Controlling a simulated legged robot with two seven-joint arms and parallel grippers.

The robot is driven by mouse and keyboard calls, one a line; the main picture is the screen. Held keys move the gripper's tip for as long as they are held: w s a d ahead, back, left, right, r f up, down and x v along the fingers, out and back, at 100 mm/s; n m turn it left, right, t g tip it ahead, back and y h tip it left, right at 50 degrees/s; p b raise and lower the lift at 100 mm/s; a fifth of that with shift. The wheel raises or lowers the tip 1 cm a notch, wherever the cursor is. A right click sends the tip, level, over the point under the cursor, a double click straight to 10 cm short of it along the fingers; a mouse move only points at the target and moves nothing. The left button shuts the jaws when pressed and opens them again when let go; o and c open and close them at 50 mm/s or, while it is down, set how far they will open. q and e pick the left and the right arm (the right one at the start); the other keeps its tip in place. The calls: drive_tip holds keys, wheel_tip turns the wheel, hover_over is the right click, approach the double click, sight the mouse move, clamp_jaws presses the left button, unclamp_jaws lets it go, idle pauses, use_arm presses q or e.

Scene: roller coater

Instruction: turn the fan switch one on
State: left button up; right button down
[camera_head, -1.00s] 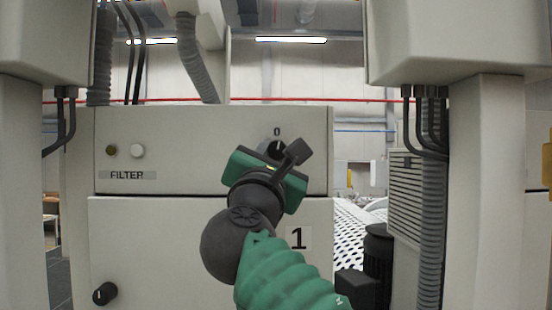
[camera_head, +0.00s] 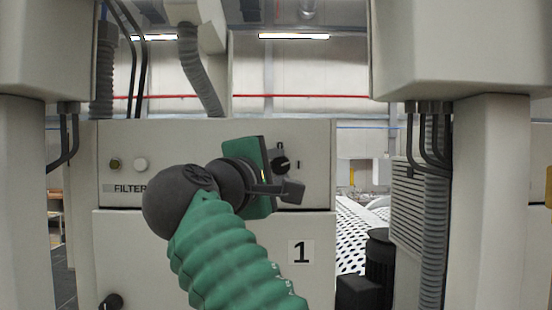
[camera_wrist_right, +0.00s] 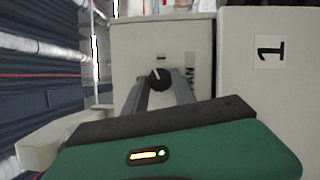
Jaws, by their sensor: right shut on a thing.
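The fan switch (camera_head: 281,164) is a black round knob on the grey panel above the "1" label. Its white mark points right, towards the "I" sign. In the right wrist view the knob (camera_wrist_right: 159,79) sits between the two grey fingertips, its mark pointing up towards the "I" sign. My right gripper (camera_head: 284,172), with a green body, is turned on its side and shut on the knob; its body hides part of the panel. It also shows in the right wrist view (camera_wrist_right: 160,82). My left gripper is out of view.
Another black knob (camera_head: 110,301) is lower left. Grey columns (camera_head: 485,200) with cables flank the panel. A perforated white surface (camera_head: 350,235) lies to the right.

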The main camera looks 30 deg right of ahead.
drive_tip(key=m+y+p, duration=0.1)
drive_tip(key=m, duration=0.2)
drive_tip(key=shift+r+g+p, duration=0.1)
drive_tip(key=shift+g+p, duration=0.2)
drive_tip(key=shift+m+y, duration=0.3)
drive_tip(key=shift+m, duration=0.4)
drive_tip(key=c, duration=1.1)
unclamp_jaws()
drive_tip(key=shift+c, duration=0.2)
drive_tip(key=shift+o, duration=0.6)
drive_tip(key=shift+w+p, duration=0.15)
drive_tip(key=shift+p, duration=0.15)
drive_tip(key=v, duration=1.7)
drive_tip(key=shift+w+a, duration=0.2)
